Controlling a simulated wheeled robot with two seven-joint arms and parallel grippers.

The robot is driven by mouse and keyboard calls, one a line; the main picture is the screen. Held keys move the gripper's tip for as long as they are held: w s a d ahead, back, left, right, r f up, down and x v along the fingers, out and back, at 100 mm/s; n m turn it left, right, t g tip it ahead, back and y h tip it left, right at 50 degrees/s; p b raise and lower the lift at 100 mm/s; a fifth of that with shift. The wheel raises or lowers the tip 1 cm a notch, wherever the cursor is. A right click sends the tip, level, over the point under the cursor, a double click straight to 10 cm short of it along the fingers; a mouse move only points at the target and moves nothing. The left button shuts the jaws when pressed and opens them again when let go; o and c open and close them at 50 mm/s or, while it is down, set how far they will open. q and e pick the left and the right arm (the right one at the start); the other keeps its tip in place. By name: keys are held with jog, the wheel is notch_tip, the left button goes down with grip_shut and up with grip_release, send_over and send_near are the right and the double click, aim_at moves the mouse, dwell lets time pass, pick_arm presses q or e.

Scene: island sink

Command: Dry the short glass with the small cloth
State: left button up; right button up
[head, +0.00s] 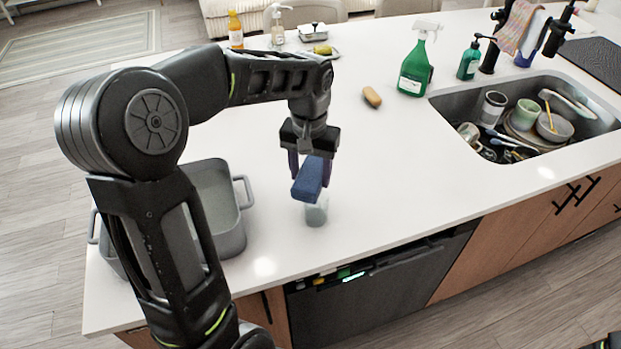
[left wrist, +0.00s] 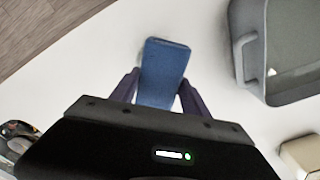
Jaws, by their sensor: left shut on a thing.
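The small cloth (head: 309,180) looks like a folded blue block. My left gripper (head: 311,166) is shut on it, one dark finger on each side, and holds it tilted above the counter. The left wrist view also shows the cloth (left wrist: 163,72) between the fingers of the left gripper (left wrist: 158,88). The short glass (head: 317,213), pale and see-through, stands upright on the counter just below the cloth. The cloth's lower end overlaps the glass's rim in the head view; I cannot tell whether they touch. My right gripper is not in view.
A grey pot (head: 232,238) stands left of the glass, near the counter's edge. A green spray bottle (head: 415,70) and a brown oblong item (head: 372,97) are farther back. The sink (head: 462,104) at right holds several dishes. The counter right of the glass is clear.

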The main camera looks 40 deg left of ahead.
pick_arm(q)
jog(key=shift+s+d+r, duration=0.15)
jog(key=shift+r, duration=0.55)
jog(key=shift+s+d+r, duration=0.1)
jog(key=shift+r, duration=0.1)
jog(key=shift+w+r, duration=0.2)
jog(key=shift+r, duration=1.8)
jog(key=shift+s, duration=0.1)
